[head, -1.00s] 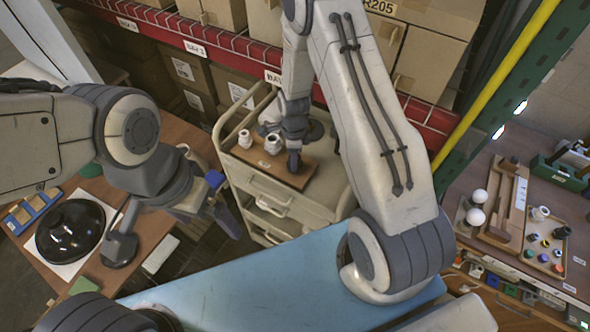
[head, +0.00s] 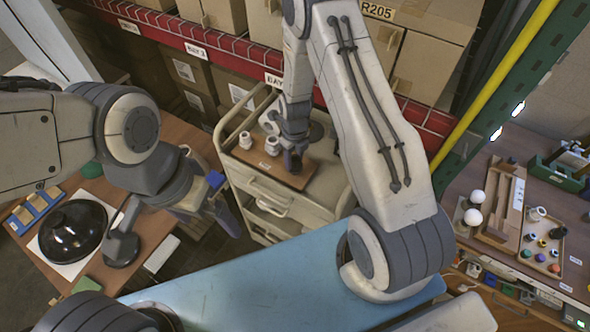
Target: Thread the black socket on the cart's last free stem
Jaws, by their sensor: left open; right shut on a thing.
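The cart (head: 285,226) stands in the middle, with a brown board (head: 262,170) on its top. White sockets stand on the board: one at the left (head: 245,140) and one nearer its middle (head: 272,146). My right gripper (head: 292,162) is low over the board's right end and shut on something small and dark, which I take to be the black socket. The fingers and wrist hide most of it and the stem there, so I cannot tell whether it touches the stem. My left gripper (head: 226,206) is open and empty, in front of the cart's left side.
A brown table (head: 188,140) at the left holds a black lampshade (head: 72,230) on white paper and a blue tray (head: 32,212). At the right, a bench has white bulbs, a wooden tray (head: 500,215) and small coloured parts. Shelves with cartons stand behind the cart.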

